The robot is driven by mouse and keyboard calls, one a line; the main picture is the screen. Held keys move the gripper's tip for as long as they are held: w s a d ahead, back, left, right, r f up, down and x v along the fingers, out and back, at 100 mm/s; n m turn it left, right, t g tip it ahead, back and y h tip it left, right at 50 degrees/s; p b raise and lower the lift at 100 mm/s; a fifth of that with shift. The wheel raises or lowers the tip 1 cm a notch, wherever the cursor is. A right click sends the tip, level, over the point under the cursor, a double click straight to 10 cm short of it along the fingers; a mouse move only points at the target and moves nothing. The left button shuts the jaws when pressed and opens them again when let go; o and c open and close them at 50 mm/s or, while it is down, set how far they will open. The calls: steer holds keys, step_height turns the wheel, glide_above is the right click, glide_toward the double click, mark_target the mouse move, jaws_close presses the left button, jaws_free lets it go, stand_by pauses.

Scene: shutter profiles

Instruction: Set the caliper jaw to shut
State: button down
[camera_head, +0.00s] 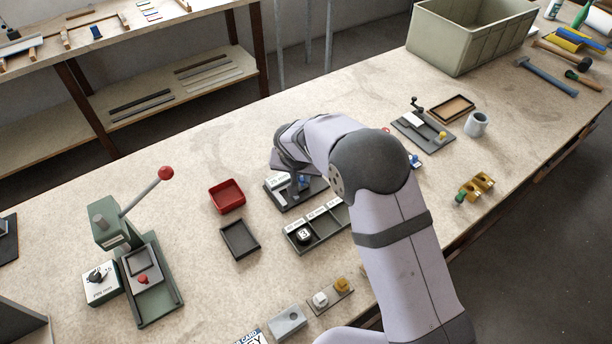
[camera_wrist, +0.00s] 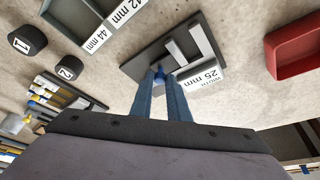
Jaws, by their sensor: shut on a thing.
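The caliper (camera_wrist: 135,66) is a dark plate with pale upright jaws (camera_wrist: 184,52) and a white label reading "WIDTH 25 mm" (camera_wrist: 200,78). A gap shows between the pale jaws in the wrist view. A small blue knob (camera_wrist: 159,72) stands at the near side of the jaws. My gripper (camera_wrist: 159,80) has its two blue fingers shut on this knob. In the head view the caliper (camera_head: 283,203) lies near the bench middle, partly hidden by my arm; its blue knob (camera_head: 304,182) shows there.
A red tray (camera_head: 227,196) and an empty dark tray (camera_head: 240,240) lie left of the caliper. A green lever press (camera_head: 150,290) stands at left.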

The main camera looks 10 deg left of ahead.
steer(key=shift+s+a+f+b, duration=0.1)
steer(key=shift+s+a+b, duration=0.55)
steer(key=shift+s+a, duration=0.45)
steer(key=c, duration=1.7)
jaws_free()
steer(key=shift+s, duration=0.1)
steer(key=shift+b+v, duration=1.15)
steer(key=shift+v, duration=2.55)
steer(key=s+d+f+g, duration=0.1)
steer(key=s+d, duration=0.3)
steer(key=d, duration=0.5)
steer(key=s+d+g, duration=0.1)
steer(key=s+d, duration=0.3)
steer(key=d, duration=0.4)
steer(key=s+d+f+g, duration=0.1)
steer(key=s+d, duration=0.4)
steer(key=d, duration=0.4)
steer(key=shift+g, duration=0.7)
steer(key=s+d, duration=0.1)
steer(key=s, duration=0.2)
steer(key=s+d+f, duration=0.1)
steer(key=s, duration=0.2)
steer(key=s+d+f, duration=0.1)
steer(key=s+d, duration=0.1)
steer(key=s, duration=0.1)
steer(key=shift+s+d, duration=0.1)
steer(key=shift+s, duration=0.05)
